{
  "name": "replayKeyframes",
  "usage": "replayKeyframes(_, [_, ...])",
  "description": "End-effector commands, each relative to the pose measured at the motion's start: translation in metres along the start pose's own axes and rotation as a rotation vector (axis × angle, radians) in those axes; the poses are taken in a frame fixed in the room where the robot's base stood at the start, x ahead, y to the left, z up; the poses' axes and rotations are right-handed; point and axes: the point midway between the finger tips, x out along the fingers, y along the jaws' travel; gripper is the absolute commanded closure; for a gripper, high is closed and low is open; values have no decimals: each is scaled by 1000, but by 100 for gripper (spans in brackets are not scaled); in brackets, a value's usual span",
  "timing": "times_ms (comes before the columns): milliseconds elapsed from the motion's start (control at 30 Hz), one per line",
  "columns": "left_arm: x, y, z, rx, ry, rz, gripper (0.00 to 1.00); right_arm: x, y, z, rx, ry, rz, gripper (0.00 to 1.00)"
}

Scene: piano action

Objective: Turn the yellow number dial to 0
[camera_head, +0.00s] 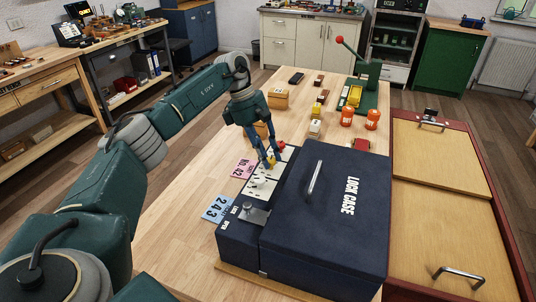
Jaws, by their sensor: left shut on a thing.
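The dark blue lock case (325,205) stands on the wooden table, its lid closed with a grey handle on top. A pale panel (262,186) runs along its left side. The yellow dial (267,163) shows only as a small patch on this panel, between the fingers of my left gripper (270,161). My left gripper reaches down from above and is shut on the dial. Its fingers hide most of the dial, and its number cannot be read. A red knob (281,146) sits just behind the fingers. My right gripper is not in view.
A metal latch (254,214) sits at the case's near left corner. A pink card (243,168) and a blue card (218,208) reading 243 lie left of the case. Orange jars (347,117) and a green lever press (365,78) stand behind. A red-framed cabinet (440,185) is at the right.

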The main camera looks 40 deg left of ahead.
Motion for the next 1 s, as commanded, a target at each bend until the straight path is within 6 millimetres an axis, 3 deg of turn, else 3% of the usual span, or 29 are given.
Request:
replayKeyframes(400, [-4, 5, 4, 243, -4, -86, 100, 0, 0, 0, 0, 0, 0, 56])
replayKeyframes(1000, [-3, 5, 4, 307, -3, -113, 100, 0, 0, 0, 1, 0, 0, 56])
